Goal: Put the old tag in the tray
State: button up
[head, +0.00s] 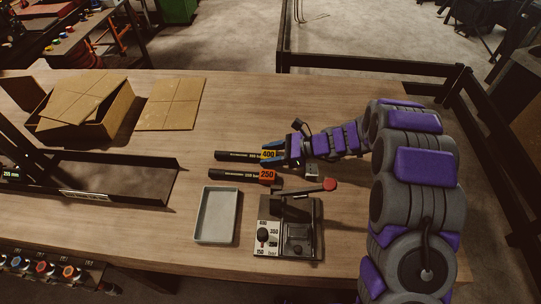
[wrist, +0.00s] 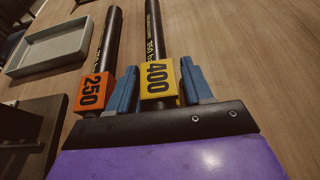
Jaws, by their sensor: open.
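Two black hoses lie side by side on the wooden table. One carries a yellow 400 tag (head: 268,154), the other an orange 250 tag (head: 267,175). I cannot tell which tag is the old one. My gripper (head: 271,152) is open, its blue fingers on either side of the yellow tag. In the wrist view the yellow tag (wrist: 159,79) sits between the fingers, close to both, and the orange tag (wrist: 92,92) is just outside the left finger. The grey tray (head: 237,216) is empty, left of the crimper; it also shows in the wrist view (wrist: 50,65).
The crimper (head: 290,227), with a dial and a red-knobbed lever (head: 329,184), stands right of the tray. A cardboard box (head: 85,108) and a black rack (head: 120,185) are at the left. The table's back middle is clear.

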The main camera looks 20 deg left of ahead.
jog(key=p+v, duration=0.5)
jog(key=v, duration=1.2)
jog(key=shift+s+r+p, duration=0.1)
jog(key=shift+p, duration=0.2)
jog(key=shift+o, duration=0.2)
jog(key=shift+d+r, duration=0.1)
jog(key=shift+r, duration=0.2)
jog(key=p, duration=0.4)
jog(key=shift+w+a, duration=0.3)
jog(key=shift+a, duration=0.1)
jog(key=shift+s+a+f, duration=0.1)
jog(key=shift+a+f, duration=0.05)
jog(key=shift+f, duration=0.1)
jog(key=b, duration=0.2)
send_near(269, 153)
jog(key=x, duration=0.5)
jog(key=shift+s+b+x, duration=0.2)
jog(key=shift+b+x, duration=0.35)
jog(key=shift+x, duration=2.15)
jog(key=c, duration=1.1)
